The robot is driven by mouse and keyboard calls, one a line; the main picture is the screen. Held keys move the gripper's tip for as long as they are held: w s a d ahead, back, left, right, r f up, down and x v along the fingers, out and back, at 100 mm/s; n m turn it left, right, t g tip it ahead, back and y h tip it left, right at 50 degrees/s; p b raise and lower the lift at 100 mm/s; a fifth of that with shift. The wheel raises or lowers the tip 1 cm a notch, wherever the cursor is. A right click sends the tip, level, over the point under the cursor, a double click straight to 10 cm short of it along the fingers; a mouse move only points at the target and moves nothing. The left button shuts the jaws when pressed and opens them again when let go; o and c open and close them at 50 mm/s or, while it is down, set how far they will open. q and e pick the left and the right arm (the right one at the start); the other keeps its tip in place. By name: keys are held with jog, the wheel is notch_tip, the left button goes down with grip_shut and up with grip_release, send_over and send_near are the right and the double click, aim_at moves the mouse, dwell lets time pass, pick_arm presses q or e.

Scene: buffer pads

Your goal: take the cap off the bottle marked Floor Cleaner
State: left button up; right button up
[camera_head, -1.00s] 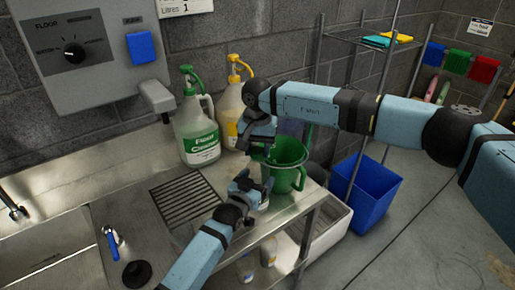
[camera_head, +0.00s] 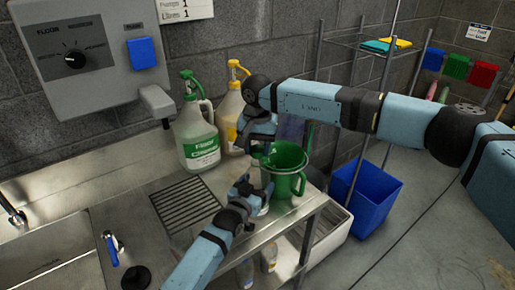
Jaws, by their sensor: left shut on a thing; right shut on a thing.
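My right gripper (camera_head: 263,148) is just above, beside a green jug (camera_head: 285,178). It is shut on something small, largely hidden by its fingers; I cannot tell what.
The drain grid (camera_head: 186,205) and sink (camera_head: 38,245) lie to the left. A blue bin (camera_head: 366,190) stands on the floor at the right. Small bottles (camera_head: 268,258) sit on the shelf below.

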aim_at(257, 148)
jog(key=shift+r, duration=0.1)
jog(key=shift+r, duration=1.9)
pick_arm(q)
jog(key=o, duration=1.7)
jog(key=shift+c, duration=0.2)
